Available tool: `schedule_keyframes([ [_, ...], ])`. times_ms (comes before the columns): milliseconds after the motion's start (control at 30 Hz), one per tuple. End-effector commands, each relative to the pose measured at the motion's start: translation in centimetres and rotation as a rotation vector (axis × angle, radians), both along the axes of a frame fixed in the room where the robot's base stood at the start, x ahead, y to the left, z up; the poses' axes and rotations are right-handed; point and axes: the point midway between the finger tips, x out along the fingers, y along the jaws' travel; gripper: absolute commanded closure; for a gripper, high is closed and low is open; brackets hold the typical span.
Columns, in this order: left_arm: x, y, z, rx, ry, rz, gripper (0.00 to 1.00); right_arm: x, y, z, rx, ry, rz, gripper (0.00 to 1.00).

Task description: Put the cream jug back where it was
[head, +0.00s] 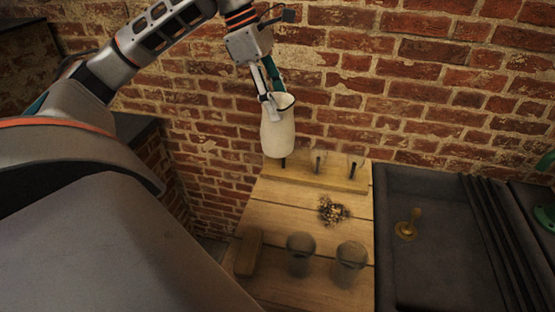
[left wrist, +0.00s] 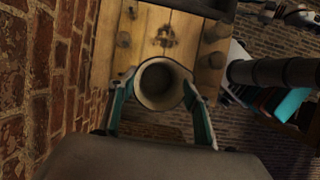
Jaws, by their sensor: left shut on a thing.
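The cream jug (head: 278,131) is a pale, upright vessel with a dark rim, held in front of the brick wall over the back left of the wooden table. My left gripper (head: 271,98) comes down from above and is shut on it near the rim. In the left wrist view the jug (left wrist: 160,84) is seen from above, with its open mouth and empty-looking inside between the two fingers of the gripper (left wrist: 161,100). The jug's base is close to the left end of a wooden rack; I cannot tell whether it touches. My right gripper is not in view.
The wooden rack (head: 327,178) at the table's back holds small upright pieces. A small heap of bits (head: 333,211) lies mid-table. Two dark jars (head: 351,263) and a wooden block (head: 249,252) stand nearer. A dark sink unit with a brass piece (head: 408,225) is at right.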

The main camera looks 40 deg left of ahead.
Motion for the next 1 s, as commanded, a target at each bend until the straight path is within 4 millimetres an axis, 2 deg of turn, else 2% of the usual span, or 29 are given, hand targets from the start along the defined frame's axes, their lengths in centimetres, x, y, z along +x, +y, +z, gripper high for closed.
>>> schedule_keyframes([
  [33, -0.1, 0.0, -1.3, 0.001, 0.005, -0.001, 1.0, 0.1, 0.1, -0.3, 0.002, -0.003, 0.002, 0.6],
  [267, -0.1, 0.1, -6.7, 0.001, 0.007, 0.001, 1.0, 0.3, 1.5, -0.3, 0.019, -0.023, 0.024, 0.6],
  [500, -0.1, 0.0, -11.9, 0.0, 0.006, 0.001, 1.0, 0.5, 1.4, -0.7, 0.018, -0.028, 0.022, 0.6],
  [600, -0.1, 0.0, -13.4, 0.0, 0.003, 0.001, 1.0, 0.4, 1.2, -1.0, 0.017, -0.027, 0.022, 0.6],
  [867, 0.0, 0.0, -15.1, 0.0, 0.0, 0.001, 1.0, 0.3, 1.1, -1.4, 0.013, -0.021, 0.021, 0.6],
  [1000, -0.1, 0.0, -16.7, 0.001, 0.003, 0.001, 1.0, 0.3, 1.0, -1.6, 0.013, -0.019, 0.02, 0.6],
])
